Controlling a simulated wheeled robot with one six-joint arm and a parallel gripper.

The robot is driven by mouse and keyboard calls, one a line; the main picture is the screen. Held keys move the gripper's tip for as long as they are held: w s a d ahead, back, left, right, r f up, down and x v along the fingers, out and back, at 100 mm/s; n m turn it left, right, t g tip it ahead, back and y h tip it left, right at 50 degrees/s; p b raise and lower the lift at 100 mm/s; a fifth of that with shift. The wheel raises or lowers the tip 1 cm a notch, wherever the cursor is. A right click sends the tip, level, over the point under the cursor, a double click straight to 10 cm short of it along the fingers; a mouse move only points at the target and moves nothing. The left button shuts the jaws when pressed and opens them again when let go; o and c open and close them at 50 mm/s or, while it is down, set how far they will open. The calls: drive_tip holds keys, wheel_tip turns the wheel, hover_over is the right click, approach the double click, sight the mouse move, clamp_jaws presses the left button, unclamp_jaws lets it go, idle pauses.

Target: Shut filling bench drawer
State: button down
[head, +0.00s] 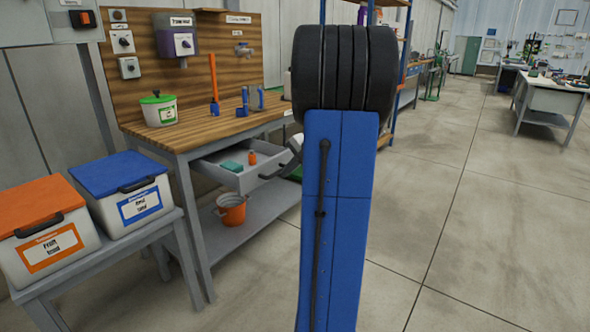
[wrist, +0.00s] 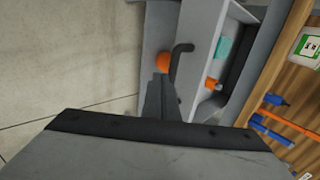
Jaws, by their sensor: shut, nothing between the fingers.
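The filling bench drawer (head: 226,179) is pulled out under the wooden-topped bench (head: 184,143). A teal block (head: 232,167) and a small orange bottle (head: 252,158) lie inside it. Its dark bar handle (head: 274,171) is on the drawer front and also shows in the wrist view (wrist: 180,62). In the wrist view my gripper (wrist: 161,80) is shut and empty, with its tips beside the handle and in front of the drawer front (wrist: 200,40). I cannot tell whether they touch. In the head view my arm hides most of the gripper.
An orange bucket (head: 231,210) stands on the bench's lower shelf (head: 262,212). Two lidded bins, orange (head: 38,205) and blue (head: 118,175), stand on a low stand at left. A green-lidded tub (head: 158,110) is on the bench.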

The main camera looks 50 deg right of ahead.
drive_tip(key=shift+w+f, duration=0.2)
drive_tip(key=shift+w, duration=0.7)
drive_tip(key=w, duration=0.7)
drive_tip(key=w+a, duration=0.1)
drive_tip(key=w, duration=0.7)
drive_tip(key=w+a, duration=0.1)
drive_tip(key=w, duration=0.7)
drive_tip(key=shift+w+r, duration=0.1)
drive_tip(key=shift+w, duration=0.2)
